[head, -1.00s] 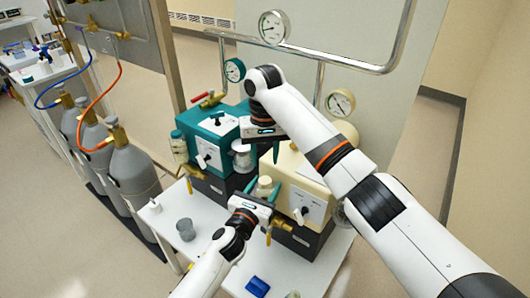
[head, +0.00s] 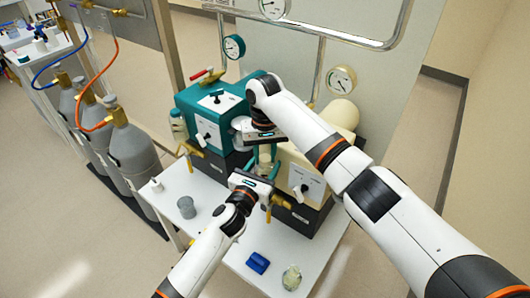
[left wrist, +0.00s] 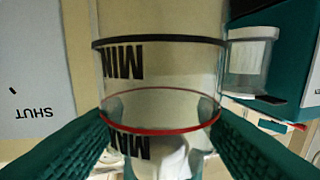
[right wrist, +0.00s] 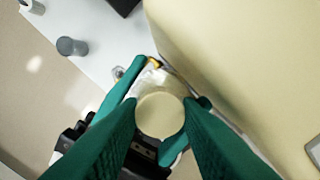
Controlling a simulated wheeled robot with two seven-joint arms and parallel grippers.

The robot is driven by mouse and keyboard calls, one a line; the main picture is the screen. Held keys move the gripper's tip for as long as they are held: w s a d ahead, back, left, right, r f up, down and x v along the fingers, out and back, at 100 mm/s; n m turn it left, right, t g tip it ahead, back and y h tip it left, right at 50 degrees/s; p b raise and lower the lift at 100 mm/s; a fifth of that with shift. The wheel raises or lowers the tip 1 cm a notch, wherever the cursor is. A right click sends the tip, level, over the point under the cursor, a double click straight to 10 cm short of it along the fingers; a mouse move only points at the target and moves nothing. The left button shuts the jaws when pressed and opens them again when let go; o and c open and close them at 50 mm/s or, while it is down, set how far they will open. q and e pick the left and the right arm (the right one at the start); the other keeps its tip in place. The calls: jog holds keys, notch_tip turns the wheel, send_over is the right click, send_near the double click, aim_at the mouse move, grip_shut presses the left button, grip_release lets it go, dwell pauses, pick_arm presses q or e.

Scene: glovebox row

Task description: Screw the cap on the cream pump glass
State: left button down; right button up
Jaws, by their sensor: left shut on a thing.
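The cream pump (head: 305,165) stands right of the teal pump (head: 215,110) on the white table. My left gripper (head: 262,172) is shut on the pump glass (head: 265,158), in front of the pumps. In the left wrist view the clear glass (left wrist: 160,75) shows a black line, a red line and "MIN" lettering between green fingers. The round cream cap (right wrist: 160,113) sits over the glass in the right wrist view. My right gripper (right wrist: 163,108) is above it, its fingers apart on either side with narrow gaps. The threads are hidden.
A grey cup (head: 186,207) and a small white bottle (head: 156,184) stand at the table's left. A blue block (head: 257,262) and a small glass flask (head: 291,278) are at the front. The teal pump's white-lidded jar (left wrist: 250,60) is close beside the held glass.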

pick_arm(q)
jog(key=shift+f, duration=0.25)
pick_arm(e)
jog(key=c, duration=0.4)
pick_arm(q)
jog(key=shift+a, duration=0.1)
pick_arm(e)
jog(key=o, duration=1.2)
jog(key=shift+d, duration=0.1)
jog(key=shift+w+r, duration=0.1)
jog(key=shift+r, duration=0.05)
notch_tip(320, 180, up, 12)
jog(key=shift+f, duration=0.1)
pick_arm(q)
jog(key=c, duration=0.9)
grip_release()
jog(key=o, duration=0.4)
jog(key=shift+r, duration=0.15)
pick_arm(e)
jog(key=shift+a, duration=0.2)
